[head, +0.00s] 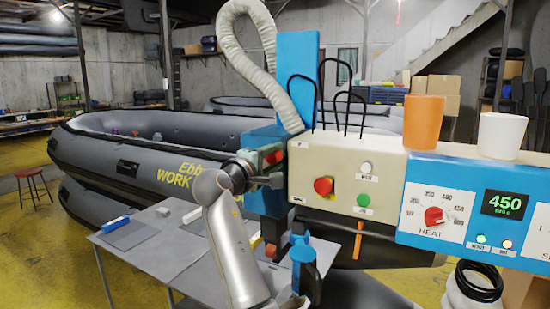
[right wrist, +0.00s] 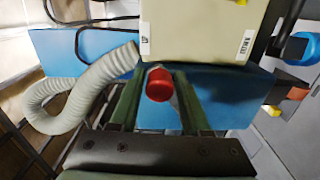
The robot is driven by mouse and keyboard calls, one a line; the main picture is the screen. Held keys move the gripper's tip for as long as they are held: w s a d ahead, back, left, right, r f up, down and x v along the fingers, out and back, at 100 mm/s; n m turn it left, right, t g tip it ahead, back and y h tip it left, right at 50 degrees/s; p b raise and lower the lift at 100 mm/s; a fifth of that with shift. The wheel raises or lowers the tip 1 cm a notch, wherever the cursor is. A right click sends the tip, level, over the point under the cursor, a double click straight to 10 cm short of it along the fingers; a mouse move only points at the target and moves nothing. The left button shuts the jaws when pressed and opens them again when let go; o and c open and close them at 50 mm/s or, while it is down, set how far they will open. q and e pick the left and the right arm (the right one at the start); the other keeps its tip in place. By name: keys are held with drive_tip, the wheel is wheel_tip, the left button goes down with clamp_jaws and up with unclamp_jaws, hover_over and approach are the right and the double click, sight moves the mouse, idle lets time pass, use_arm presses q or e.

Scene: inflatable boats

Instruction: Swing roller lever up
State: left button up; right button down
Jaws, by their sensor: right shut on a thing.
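A welding machine has a beige control box (head: 345,180) and a blue housing. A red knob (right wrist: 160,84), which looks like the roller lever's grip, sits below the beige box in the right wrist view. My right gripper (right wrist: 160,100) has a finger on each side of this knob and is shut on it. In the head view my right gripper (head: 270,173) reaches the machine's left side, where some red (head: 273,157) shows beside it. The lever's shaft is mostly hidden by the gripper and housing. My left gripper is not in view.
A grey table (head: 185,262) stands below the machine. A ribbed hose (head: 235,42) arches over the machine's left side. An orange cup (head: 423,120) and a white cup (head: 500,135) stand on top at the right. A grey inflatable boat (head: 150,150) lies behind.

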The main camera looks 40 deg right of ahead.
drive_tip(key=shift+a+r, duration=0.1)
drive_tip(key=shift+r, duration=0.3)
drive_tip(key=c, duration=0.8)
unclamp_jaws()
drive_tip(key=shift+w, duration=0.1)
drive_tip(key=shift+o, duration=1.4)
drive_tip(key=shift+f, duration=0.15)
drive_tip(key=shift+w+f, duration=0.1)
drive_tip(key=shift+a, duration=0.1)
drive_tip(key=b+v, duration=0.3)
drive_tip(key=v, duration=0.9)
drive_tip(key=shift+a+f, duration=0.1)
drive_tip(key=shift+a, duration=0.05)
